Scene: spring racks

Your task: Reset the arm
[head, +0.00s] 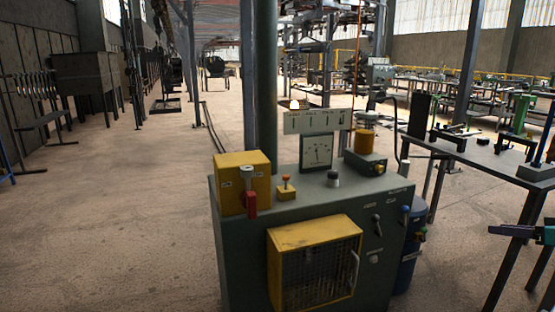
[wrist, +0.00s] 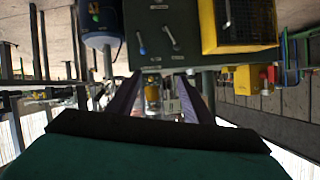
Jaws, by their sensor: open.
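My gripper (wrist: 161,78) shows in the wrist view with two dark purple fingers apart and nothing between them. In the head view my gripper (head: 492,229) enters at the right edge, pointing left, clear of the console. The grey-green control console (head: 235,255) stands in the middle of the head view. It bears a yellow box with a red handle (head: 251,204), a dial gauge (head: 316,152) and a yellow mesh cage (head: 315,262). The console (wrist: 150,50) appears upside down at the top of the wrist view, beyond the fingers.
A dark metal table (head: 470,150) with clamps and tools stands at the right. A blue drum (head: 409,255) is beside the console. A green column (head: 265,80) rises behind it. The concrete floor (head: 110,220) at the left is open.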

